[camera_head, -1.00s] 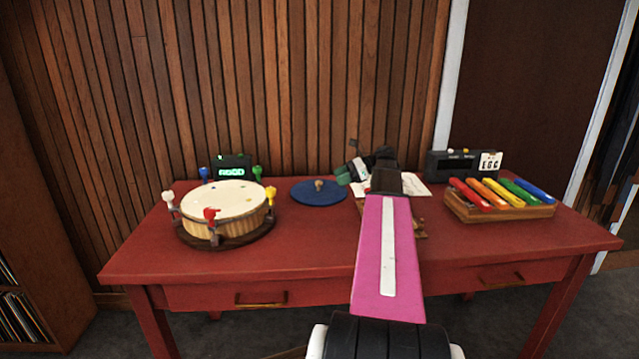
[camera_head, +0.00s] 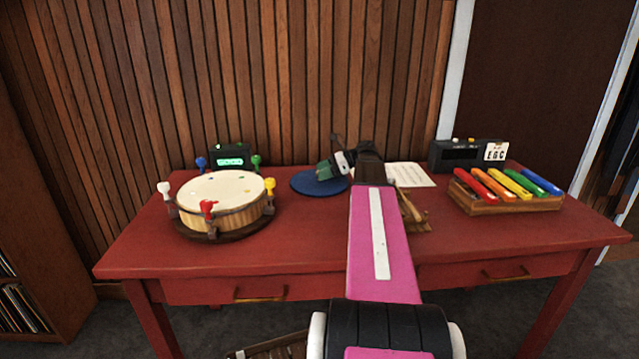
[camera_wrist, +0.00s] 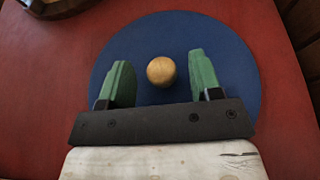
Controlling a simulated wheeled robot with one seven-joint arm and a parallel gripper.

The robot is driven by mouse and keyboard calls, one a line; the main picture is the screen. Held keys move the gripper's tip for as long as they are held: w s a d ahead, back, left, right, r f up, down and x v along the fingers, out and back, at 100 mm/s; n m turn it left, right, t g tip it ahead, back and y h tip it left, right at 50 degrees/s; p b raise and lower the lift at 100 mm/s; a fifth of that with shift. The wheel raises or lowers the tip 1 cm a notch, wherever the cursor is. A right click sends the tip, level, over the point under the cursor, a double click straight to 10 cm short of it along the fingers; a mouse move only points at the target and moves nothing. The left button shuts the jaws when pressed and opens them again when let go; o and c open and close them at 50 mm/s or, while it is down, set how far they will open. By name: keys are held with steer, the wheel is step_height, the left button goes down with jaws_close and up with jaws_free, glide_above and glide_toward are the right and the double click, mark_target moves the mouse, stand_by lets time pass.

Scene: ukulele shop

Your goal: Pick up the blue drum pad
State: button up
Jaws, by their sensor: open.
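The blue drum pad (camera_head: 305,184) is a flat round disc lying on the red table, left of my arm in the head view. In the wrist view the pad (camera_wrist: 215,50) fills the middle, with a round wooden knob (camera_wrist: 161,71) at its centre. My gripper (camera_wrist: 161,78) has green fingers and is open over the pad, one finger on each side of the knob, with gaps on both sides. I cannot tell its exact height above the pad. In the head view my gripper (camera_head: 328,171) covers the knob and the pad's right part.
A wooden drum (camera_head: 222,195) with coloured pegs stands left of the pad on the red table (camera_head: 300,243). A green-lit device (camera_head: 230,156) is behind it. To the right are white paper (camera_head: 410,175), a dark box (camera_head: 458,154) and a coloured-bar xylophone (camera_head: 508,190). The wood-slat wall is close behind.

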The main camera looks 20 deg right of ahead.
mark_target(315, 181)
steer(key=x, duration=0.3)
steer(key=shift+a+f, duration=0.1)
jaws_close()
